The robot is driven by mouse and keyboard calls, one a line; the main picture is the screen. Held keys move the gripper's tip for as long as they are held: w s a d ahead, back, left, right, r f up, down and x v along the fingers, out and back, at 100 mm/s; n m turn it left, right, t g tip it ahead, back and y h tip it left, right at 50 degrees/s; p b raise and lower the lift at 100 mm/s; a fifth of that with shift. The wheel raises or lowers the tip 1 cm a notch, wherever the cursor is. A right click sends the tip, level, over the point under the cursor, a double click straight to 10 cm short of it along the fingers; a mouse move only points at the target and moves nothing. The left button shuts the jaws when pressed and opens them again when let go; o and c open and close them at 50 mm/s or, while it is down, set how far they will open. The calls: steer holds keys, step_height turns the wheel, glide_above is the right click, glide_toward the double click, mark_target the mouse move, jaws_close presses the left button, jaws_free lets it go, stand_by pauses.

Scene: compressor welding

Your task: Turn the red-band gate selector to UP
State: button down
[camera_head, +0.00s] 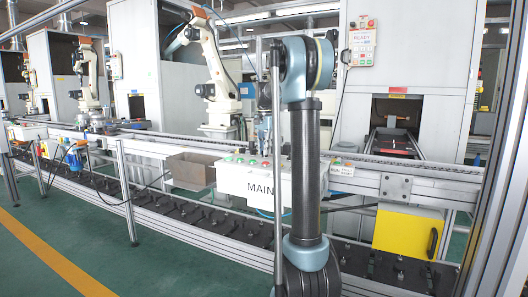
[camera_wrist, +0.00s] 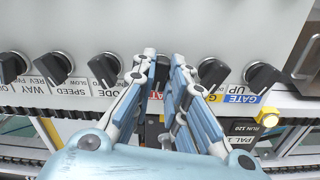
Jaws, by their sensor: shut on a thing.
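In the wrist view, a row of black selector knobs runs along a pale panel. My gripper (camera_wrist: 163,62) is shut on a dark knob (camera_wrist: 161,75) in the middle of the row. A bit of red shows below that knob between the fingers, so it appears to be the red-band gate selector. Its label and its pointer direction are mostly hidden by the fingers. To its right are a knob (camera_wrist: 213,73) above a yellow band and a knob (camera_wrist: 264,78) beside a blue-band label reading GATE UP (camera_wrist: 240,93).
Knobs labelled MODE (camera_wrist: 104,68), SPEED (camera_wrist: 53,67) and WAY (camera_wrist: 12,66) stand to the left, close together. A yellow button (camera_wrist: 268,117) is at lower right. In the head view, my arm partly covers the white MAIN box (camera_head: 232,180) by the conveyor rail (camera_head: 400,168).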

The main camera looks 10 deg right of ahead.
steer(key=shift+w+a+m, duration=0.1)
steer(key=shift+a+m, duration=0.1)
steer(key=shift+m, duration=0.9)
steer(key=c, duration=1.6)
jaws_free()
steer(key=shift+r, duration=0.1)
steer(key=shift+r, duration=0.3)
step_height(320, 180, up, 11)
